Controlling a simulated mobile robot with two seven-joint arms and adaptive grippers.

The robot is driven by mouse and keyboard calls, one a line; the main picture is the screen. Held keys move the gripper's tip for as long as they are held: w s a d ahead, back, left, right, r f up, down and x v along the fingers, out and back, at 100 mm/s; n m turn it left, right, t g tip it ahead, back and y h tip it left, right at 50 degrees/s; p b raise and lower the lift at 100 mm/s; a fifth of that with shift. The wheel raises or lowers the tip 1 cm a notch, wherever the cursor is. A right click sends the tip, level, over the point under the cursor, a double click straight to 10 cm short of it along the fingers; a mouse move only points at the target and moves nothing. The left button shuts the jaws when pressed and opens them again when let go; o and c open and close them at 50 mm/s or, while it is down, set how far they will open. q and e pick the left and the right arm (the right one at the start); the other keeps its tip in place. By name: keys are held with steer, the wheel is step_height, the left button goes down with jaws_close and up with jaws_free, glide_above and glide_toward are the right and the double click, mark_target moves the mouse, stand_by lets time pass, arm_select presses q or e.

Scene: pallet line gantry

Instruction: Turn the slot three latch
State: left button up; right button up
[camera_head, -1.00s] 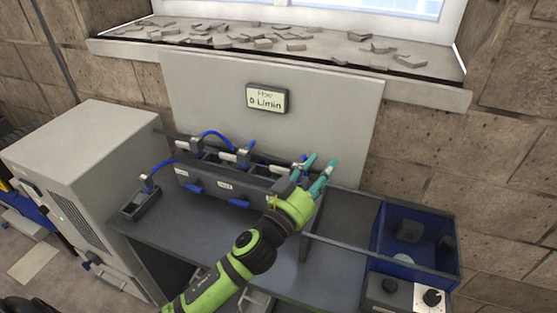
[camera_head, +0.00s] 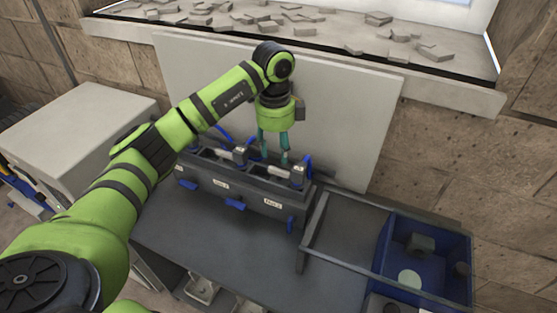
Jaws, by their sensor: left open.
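The dark slot block (camera_head: 262,203) stands on the grey bench with labelled slots in a row. The slot three latch (camera_head: 291,222) is a small blue handle at the right end of its front face, and looks upright. The other blue latches, at the middle (camera_head: 235,205) and left (camera_head: 188,184), lie roughly level. My left gripper (camera_head: 273,152) points down over the block's top, behind and above the slot three latch and apart from it. Its teal fingers are spread. A pale cylinder with a grey fitting (camera_head: 290,174) lies in the right slot. My right gripper is out of view.
A blue bin (camera_head: 440,280) holding a few pieces stands at the right, beside a dark rail frame (camera_head: 306,240). A grey panel (camera_head: 360,120) rises behind the block. A grey cabinet (camera_head: 75,125) stands at the left. The bench in front of the block is clear.

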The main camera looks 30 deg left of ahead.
mark_target(275, 170)
arm_select(q)
steer(key=shift+a, duration=0.35)
steer(key=shift+s+f+y+p, duration=0.1)
steer(key=shift+f+y+p, duration=0.2)
steer(key=shift+f+p, duration=0.1)
step_height(275, 170, down, 5)
steer(key=shift+r+p, duration=0.1)
steer(key=shift+p, duration=0.8)
steer(key=shift+d+f, duration=0.1)
steer(key=shift+f, duration=0.45)
steer(key=shift+c, duration=0.4)
jaws_close()
